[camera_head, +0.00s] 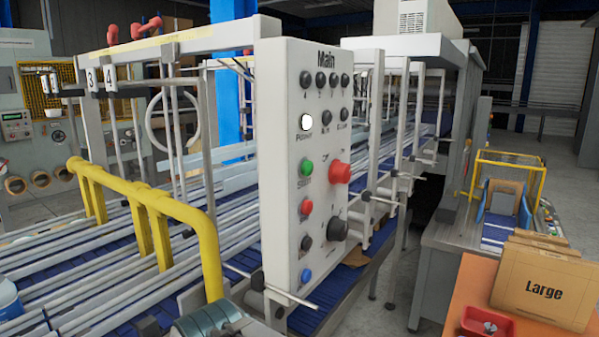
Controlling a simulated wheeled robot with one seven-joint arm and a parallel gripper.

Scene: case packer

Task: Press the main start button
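The white control panel (290,130) stands upright near the middle of the head view, with "Main" printed at its top. The green button (306,167) sits on its left column, with a small label below it that seems to read "Start". A red button (305,207) is under it, then a black one (306,242) and a blue one (305,275). A large red knob (340,172) is to the right of the green button. A white round lamp or button (306,122) is above it. My gripper is not in view.
A yellow rail (150,205) runs left of the panel, beside conveyor rails and blue rollers. Thin metal rods stick out near the panel's lower edge and right side. An orange table (470,290) with "Large" boxes (545,285) and a red tray (487,322) is at lower right.

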